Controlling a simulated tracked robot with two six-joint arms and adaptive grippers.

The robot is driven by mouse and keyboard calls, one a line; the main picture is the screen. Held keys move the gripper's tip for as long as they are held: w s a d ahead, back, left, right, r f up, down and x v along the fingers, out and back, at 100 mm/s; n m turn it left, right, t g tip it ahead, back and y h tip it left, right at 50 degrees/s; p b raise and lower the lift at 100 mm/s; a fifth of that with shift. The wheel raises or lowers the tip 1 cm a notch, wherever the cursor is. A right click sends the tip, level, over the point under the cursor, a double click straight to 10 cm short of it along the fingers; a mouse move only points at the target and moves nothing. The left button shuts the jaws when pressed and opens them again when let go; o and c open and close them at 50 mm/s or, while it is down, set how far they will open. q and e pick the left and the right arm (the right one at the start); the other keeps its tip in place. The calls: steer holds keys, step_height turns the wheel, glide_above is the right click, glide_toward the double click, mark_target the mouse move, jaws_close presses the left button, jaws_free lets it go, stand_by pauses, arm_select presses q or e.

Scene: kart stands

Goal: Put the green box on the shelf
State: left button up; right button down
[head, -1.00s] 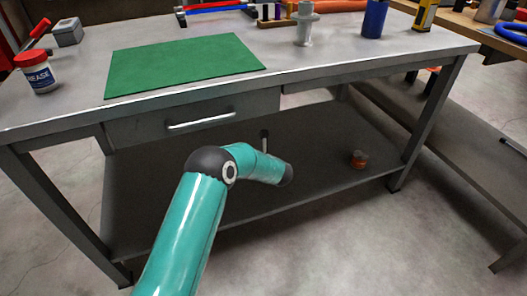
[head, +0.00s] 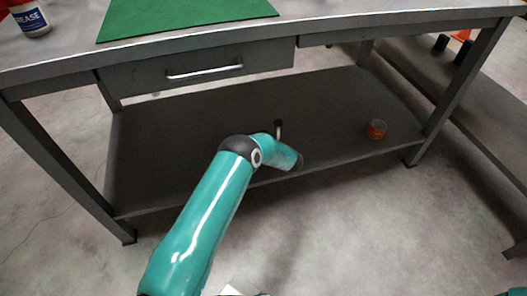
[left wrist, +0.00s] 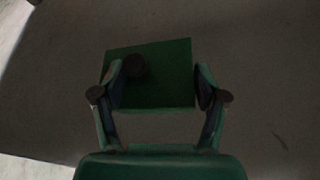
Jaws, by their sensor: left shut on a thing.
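The green box (left wrist: 170,62) shows in the left wrist view between the fingers of my left gripper (left wrist: 160,82), which is shut on it. A dark round shape covers part of its left side. Behind the box is a dark grey surface. In the head view my left arm reaches over the front edge of the bench's dark lower shelf (head: 190,150); the box and gripper fingers are hidden behind the arm there. I cannot tell whether the box touches the shelf. My right gripper is not in view.
A small orange-red jar (head: 376,129) stands on the shelf's right part. Above is the bench top with a green mat (head: 180,14), a grease tub (head: 29,18) and a closed drawer (head: 200,75). Much of the shelf is bare. Another low shelf unit (head: 470,110) stands at right.

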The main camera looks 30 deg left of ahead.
arm_select(q)
step_height(320, 180, down, 5)
steer(key=shift+r+b, duration=0.1)
steer(key=shift+b, duration=0.7)
steer(key=o, duration=1.8)
steer(key=shift+c, duration=0.2)
